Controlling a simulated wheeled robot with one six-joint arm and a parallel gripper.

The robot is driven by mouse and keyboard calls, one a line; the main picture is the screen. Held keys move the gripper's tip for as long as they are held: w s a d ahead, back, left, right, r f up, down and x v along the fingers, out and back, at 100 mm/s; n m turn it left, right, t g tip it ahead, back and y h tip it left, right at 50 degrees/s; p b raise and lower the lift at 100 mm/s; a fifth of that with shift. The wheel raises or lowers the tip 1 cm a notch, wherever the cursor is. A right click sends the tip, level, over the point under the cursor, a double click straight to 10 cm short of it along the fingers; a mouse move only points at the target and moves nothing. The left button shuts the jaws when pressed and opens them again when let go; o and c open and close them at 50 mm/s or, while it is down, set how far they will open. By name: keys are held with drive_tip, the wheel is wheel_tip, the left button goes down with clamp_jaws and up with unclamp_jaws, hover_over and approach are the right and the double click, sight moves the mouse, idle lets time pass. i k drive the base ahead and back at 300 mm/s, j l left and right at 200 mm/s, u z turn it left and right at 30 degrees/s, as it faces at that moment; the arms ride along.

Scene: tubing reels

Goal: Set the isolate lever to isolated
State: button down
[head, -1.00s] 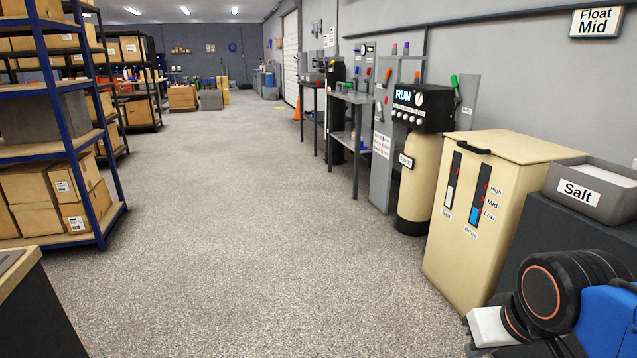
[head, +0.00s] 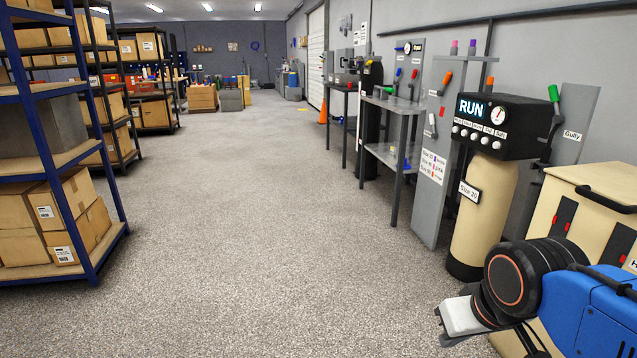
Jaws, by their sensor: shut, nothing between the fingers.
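Several levers show in the head view, and I cannot read which one is the isolate lever. A green-handled lever (head: 553,95) stands up on a black fitting, right of the black control head (head: 500,125), which displays RUN. My gripper (head: 458,318), a pale end piece on my arm at the lower right, is shut and empty. It is in front of the beige tank, apart from every lever. Its fingertips are hard to make out.
A beige cylinder (head: 483,210) tagged Size 30 stands under the control head. A beige cabinet (head: 585,185) is at the right, partly behind my arm. Grey shelving (head: 395,110) stands beyond the panel. Boxed racks (head: 60,175) line the left. The middle floor is clear.

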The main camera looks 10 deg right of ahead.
sight(441, 93)
drive_tip(key=i, duration=1.65)
drive_tip(key=i+z, duration=0.1)
drive_tip(key=i, duration=0.45)
drive_tip(key=i+j+z, duration=0.1)
drive_tip(key=i, duration=0.45)
drive_tip(key=i+j+z, duration=0.1)
drive_tip(key=i, duration=0.45)
drive_tip(key=i+j+z, duration=0.25)
drive_tip(key=i, duration=0.2)
